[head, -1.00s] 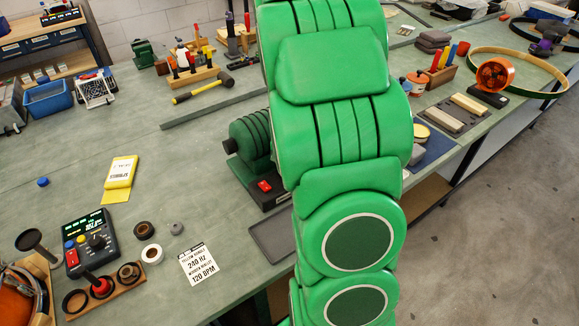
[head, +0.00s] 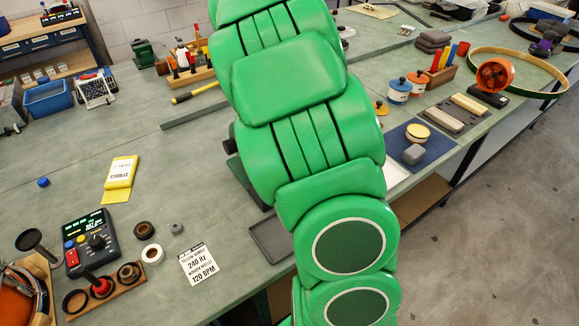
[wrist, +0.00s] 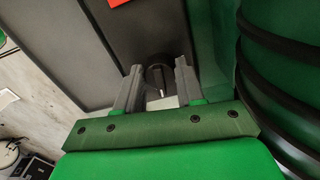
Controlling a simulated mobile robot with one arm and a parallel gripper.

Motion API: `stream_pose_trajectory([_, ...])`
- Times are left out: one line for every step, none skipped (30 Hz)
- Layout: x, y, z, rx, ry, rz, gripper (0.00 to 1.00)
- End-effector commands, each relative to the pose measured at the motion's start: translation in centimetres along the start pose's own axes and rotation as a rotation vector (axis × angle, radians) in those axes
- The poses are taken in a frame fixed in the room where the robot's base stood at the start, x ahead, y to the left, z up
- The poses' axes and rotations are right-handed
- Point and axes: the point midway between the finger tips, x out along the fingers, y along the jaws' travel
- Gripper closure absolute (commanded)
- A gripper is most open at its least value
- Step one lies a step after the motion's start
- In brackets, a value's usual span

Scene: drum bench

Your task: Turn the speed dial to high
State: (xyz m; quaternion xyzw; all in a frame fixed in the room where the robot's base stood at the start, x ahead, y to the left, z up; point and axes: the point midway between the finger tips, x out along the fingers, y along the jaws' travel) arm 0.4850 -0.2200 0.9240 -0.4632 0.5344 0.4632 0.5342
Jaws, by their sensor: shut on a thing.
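In the wrist view my gripper (wrist: 158,88) has its two grey fingers on either side of a dark round dial (wrist: 158,76), shut on it. A pale mark shows at the dial's near edge. The dial sits by a grey panel (wrist: 95,60) with a red piece (wrist: 118,3) at the top edge and a green ribbed body (wrist: 285,70) to the right. I cannot read the dial's setting. In the head view my green arm covers the gripper, the dial and most of the green motor unit (head: 233,168).
A printed card (head: 198,264) and dark tray (head: 270,238) lie nearer the arm. Jars (head: 399,91) and a blue mat (head: 400,150) are right. The left-middle bench is mostly clear.

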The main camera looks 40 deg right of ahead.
Motion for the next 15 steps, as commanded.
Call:
stream_pose_trajectory([-0.12, -0.12, -0.15, 0.037, 0.004, -0.004, 0.93])
stream_pose_trajectory([-0.12, -0.12, -0.14, 0.063, 0.004, -0.004, 0.93])
stream_pose_trajectory([-0.12, -0.12, -0.14, 0.094, 0.003, -0.004, 0.93])
stream_pose_trajectory([-0.12, -0.11, -0.14, 0.116, 0.003, -0.004, 0.93])
stream_pose_trajectory([-0.12, -0.10, -0.13, 0.139, 0.002, -0.004, 0.93])
stream_pose_trajectory([-0.12, -0.10, -0.12, 0.166, 0.002, -0.004, 0.93])
stream_pose_trajectory([-0.12, -0.09, -0.14, 0.186, 0.003, -0.004, 0.93])
stream_pose_trajectory([-0.12, -0.08, -0.14, 0.203, 0.003, -0.003, 0.93])
stream_pose_trajectory([-0.12, -0.09, -0.13, 0.227, 0.003, -0.004, 0.93])
stream_pose_trajectory([-0.12, -0.09, -0.13, 0.242, 0.003, -0.004, 0.93])
stream_pose_trajectory([-0.12, -0.09, -0.12, 0.258, 0.002, -0.004, 0.93])
stream_pose_trajectory([-0.12, -0.08, -0.12, 0.275, 0.002, -0.003, 0.93])
stream_pose_trajectory([-0.11, -0.08, -0.12, 0.287, 0.002, -0.003, 0.93])
stream_pose_trajectory([-0.12, -0.08, -0.11, 0.299, 0.002, -0.003, 0.93])
stream_pose_trajectory([-0.11, -0.08, -0.10, 0.311, 0.002, -0.004, 0.93])
